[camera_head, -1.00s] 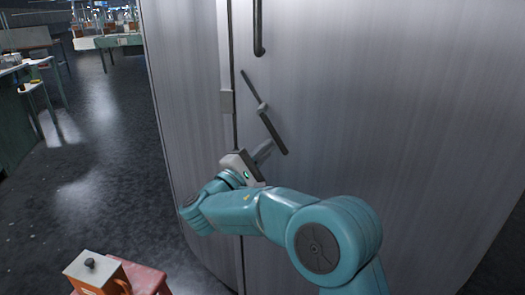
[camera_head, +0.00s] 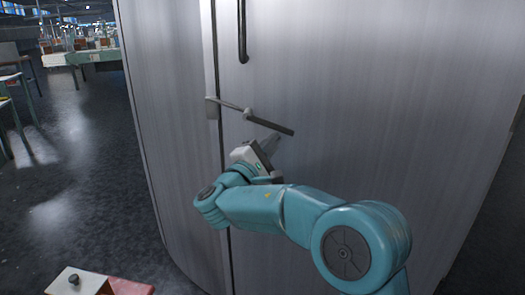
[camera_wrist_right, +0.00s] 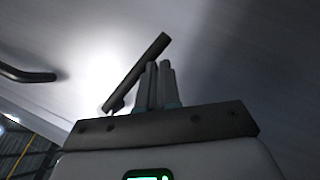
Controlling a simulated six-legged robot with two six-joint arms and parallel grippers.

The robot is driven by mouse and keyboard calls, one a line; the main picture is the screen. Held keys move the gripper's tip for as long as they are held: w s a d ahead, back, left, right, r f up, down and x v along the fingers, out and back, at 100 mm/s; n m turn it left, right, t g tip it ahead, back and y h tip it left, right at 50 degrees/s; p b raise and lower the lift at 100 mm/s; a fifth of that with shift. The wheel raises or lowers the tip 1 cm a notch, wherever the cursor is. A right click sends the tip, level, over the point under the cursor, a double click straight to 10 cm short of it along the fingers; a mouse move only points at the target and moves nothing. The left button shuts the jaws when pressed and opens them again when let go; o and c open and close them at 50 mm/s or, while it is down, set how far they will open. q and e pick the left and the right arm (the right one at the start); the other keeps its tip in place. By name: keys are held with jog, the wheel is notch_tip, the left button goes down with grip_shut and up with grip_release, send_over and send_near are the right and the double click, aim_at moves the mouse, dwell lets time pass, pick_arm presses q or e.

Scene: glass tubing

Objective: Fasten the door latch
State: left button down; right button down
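The door latch (camera_head: 270,123) is a dark bar on a pivot on the grey metal door (camera_head: 350,110). It slopes gently from its thin left end down to its thicker right end. The thin end meets, or lies just at the top of, the small grey catch (camera_head: 211,108) across the door seam; the exact fit is unclear. My right gripper (camera_head: 276,138) is just below the bar's thick end, touching or very close. In the right wrist view its fingers (camera_wrist_right: 160,66) are together, with the latch bar (camera_wrist_right: 145,62) beside them, not between them. My left gripper is out of view.
A dark vertical door handle (camera_head: 243,35) is above the latch and also shows in the wrist view (camera_wrist_right: 25,75). A red stand with a pale-topped box (camera_head: 74,283) is at the lower left. Open floor (camera_head: 90,180) lies left of the door.

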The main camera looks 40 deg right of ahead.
jog(key=shift+s+d+r, duration=0.3)
jog(key=shift+d+r, duration=0.1)
jog(key=shift+r, duration=0.2)
jog(key=shift+s+d+r, duration=0.25)
jog(key=shift+d+r, duration=0.1)
jog(key=shift+r, duration=0.25)
jog(key=s+a+f+b, duration=0.3)
jog(key=s+a+f, duration=0.3)
jog(key=f, duration=0.3)
jog(key=shift+s+a+f, duration=0.15)
jog(key=shift+s+a, duration=0.1)
jog(key=shift+f, duration=0.15)
dwell(0.3)
